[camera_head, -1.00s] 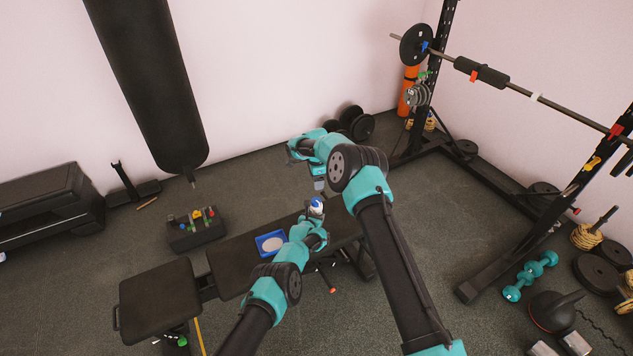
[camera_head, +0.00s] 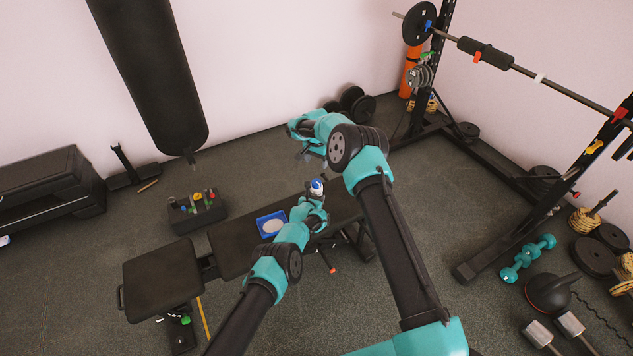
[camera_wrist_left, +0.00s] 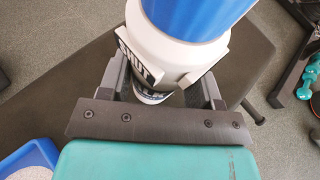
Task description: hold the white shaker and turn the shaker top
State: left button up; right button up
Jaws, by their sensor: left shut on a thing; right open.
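The white shaker (camera_head: 315,193) with its blue top (camera_head: 317,184) stands out of my left gripper (camera_head: 314,203) above the black bench. In the left wrist view the shaker's white body (camera_wrist_left: 165,60) with dark lettering sits between the two fingers of my left gripper (camera_wrist_left: 165,88), which is shut on it. The blue top (camera_wrist_left: 195,15) fills the upper part of that view and is cut off by its edge. My right gripper (camera_head: 303,154) is open and empty, up and to the left of the shaker, apart from it. Its fingers are small in the head view.
A blue tray (camera_head: 262,219) with a pale round inside lies on the black bench (camera_head: 233,252) left of my left gripper. A box of small items (camera_head: 197,213) stands on the floor beyond. A punching bag (camera_head: 150,80) hangs at the left, and a barbell rack (camera_head: 480,250) stands right.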

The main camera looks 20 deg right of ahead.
aim_at(317, 182)
jog(key=n, duration=0.4)
jog(key=shift+n, duration=0.4)
notch_tip(317, 182, down, 12)
dwell(0.7)
jog(key=shift+c, duration=0.2)
